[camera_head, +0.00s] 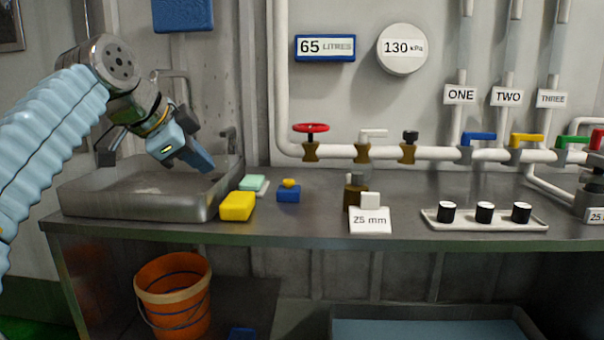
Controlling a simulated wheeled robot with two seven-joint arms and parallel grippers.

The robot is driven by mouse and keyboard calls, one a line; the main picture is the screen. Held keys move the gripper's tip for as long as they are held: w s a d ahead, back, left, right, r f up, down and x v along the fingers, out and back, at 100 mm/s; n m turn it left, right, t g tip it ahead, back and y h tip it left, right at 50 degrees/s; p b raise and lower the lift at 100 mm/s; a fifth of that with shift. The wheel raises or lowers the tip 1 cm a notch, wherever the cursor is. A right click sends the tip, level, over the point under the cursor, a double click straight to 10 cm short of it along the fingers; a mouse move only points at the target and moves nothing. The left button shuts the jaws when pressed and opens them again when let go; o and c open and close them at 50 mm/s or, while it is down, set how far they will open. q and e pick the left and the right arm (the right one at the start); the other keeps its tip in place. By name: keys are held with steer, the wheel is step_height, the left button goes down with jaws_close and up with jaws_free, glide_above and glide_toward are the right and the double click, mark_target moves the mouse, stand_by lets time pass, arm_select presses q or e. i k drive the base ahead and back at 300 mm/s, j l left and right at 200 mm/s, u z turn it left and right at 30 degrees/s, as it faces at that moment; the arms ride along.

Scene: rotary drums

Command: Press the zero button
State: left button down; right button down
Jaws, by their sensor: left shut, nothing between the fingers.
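No label reading "zero" is legible. A small blue block (288,196) with a yellow button-like top (290,183) stands on the metal counter, right of the sink. A brass-coloured device (354,188) with a white block (370,200) and a "25 mm" label (370,221) stands further right. My left gripper (207,167) is shut and empty, over the right part of the sink, pointing down to the right. It is left of the blue block and apart from it. My right gripper is out of view.
A shallow metal sink (135,206), yellow sponge (237,206) and pale green block (252,183) are near the gripper. A tray (480,226) with black-and-white knobs is at right. Pipes with coloured valves run behind. An orange bucket (172,300) stands below.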

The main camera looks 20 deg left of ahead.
mark_target(288, 183)
steer(key=i+l, duration=0.1)
steer(key=i, duration=0.85)
